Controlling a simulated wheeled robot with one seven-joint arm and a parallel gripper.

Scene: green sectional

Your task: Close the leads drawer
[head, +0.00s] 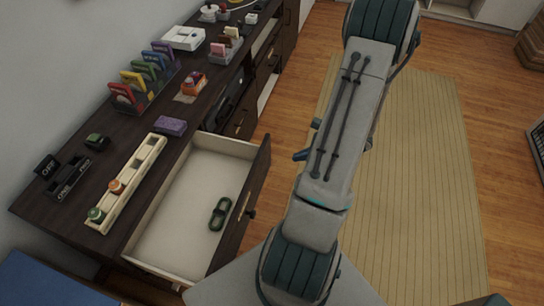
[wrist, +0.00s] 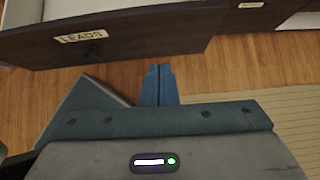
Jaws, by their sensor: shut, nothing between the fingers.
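The leads drawer (head: 190,195) is pulled out of the dark cabinet in the head view. Its inside is pale, and a green looped item (head: 220,213) lies in it near the front. In the wrist view, the dark drawer front (wrist: 130,40) runs across the top with a "LEADS" label (wrist: 83,36). My gripper (wrist: 159,70) shows in the wrist view with its blue fingers together and empty. The fingertips are just below the lower edge of the drawer front in that picture; I cannot tell whether they touch it.
The dark cabinet top (head: 60,215) carries a pale tray with jars (head: 130,180), a purple block (head: 171,126) and several upright coloured cards (head: 145,75). A striped rug (head: 420,170) covers open wooden floor to the right. A blue surface (head: 45,280) is at the lower left.

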